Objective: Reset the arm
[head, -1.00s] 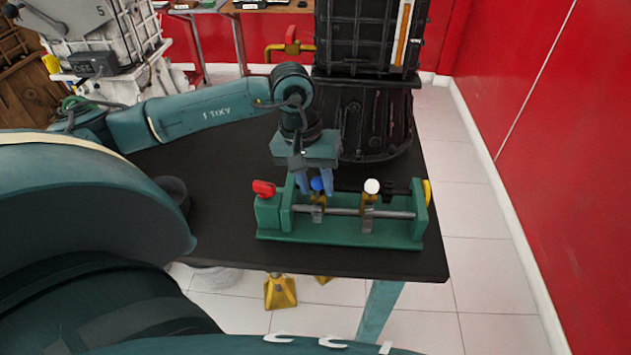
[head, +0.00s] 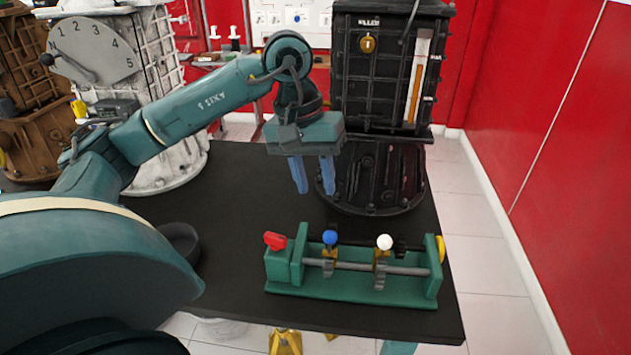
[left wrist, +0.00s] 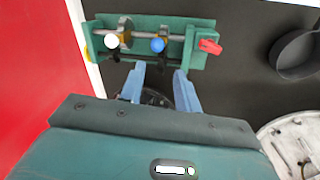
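My left arm comes in from the left, and its gripper (head: 312,174) hangs above the black table, fingers pointing down. The two blue fingers are apart with nothing between them. In the left wrist view the open gripper (left wrist: 158,82) also shows. The green fixture (head: 350,290) with a steel rod stands below and in front of the gripper, clear of it. It carries a blue knob (head: 330,237), a white knob (head: 384,242), a red knob (head: 275,241) and a yellow part at its right end. My right gripper is not in view.
A black engine housing (head: 385,90) stands behind the gripper on the right. A white housing with a numbered dial (head: 95,60) is at the back left. A dark round dish (head: 181,240) lies on the black table (head: 230,265) at left. A red wall is at right.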

